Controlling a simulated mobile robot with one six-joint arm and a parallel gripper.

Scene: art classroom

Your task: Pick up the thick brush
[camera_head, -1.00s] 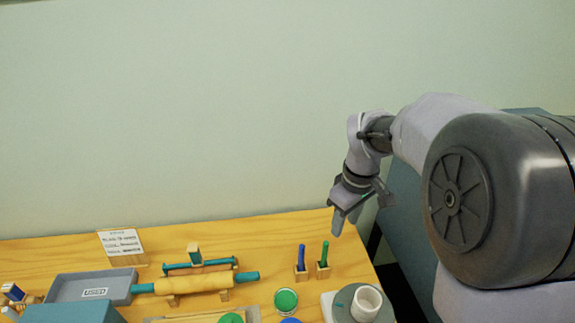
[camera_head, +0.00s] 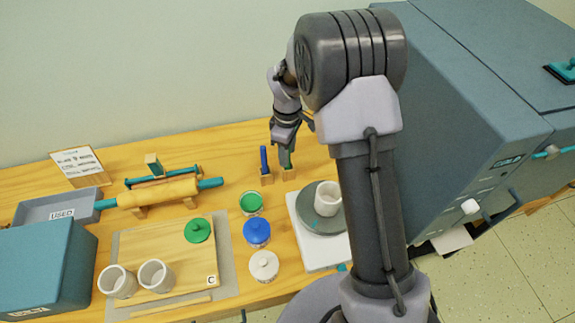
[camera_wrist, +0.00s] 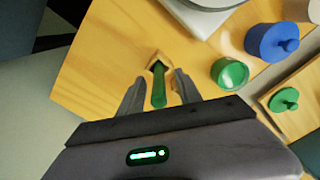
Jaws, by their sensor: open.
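A green brush (camera_head: 288,162) stands upright in a small wooden holder (camera_head: 289,174) near the back right of the table. A blue brush (camera_head: 264,160) stands in a like holder just left of it. I cannot tell for sure which is thicker. My gripper (camera_head: 285,150) is at the green brush, partly hiding it. In the wrist view, my open gripper (camera_wrist: 157,92) has one finger on each side of the green brush (camera_wrist: 159,85), with gaps showing. The blue brush is not seen in the wrist view.
A turntable (camera_head: 318,218) with a white cup (camera_head: 328,197) stands to the right front. Green (camera_head: 251,203), blue (camera_head: 257,234) and white (camera_head: 264,266) jars stand in front. A rolling pin (camera_head: 165,191) lies left. A large blue-grey cabinet (camera_head: 440,130) stands right.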

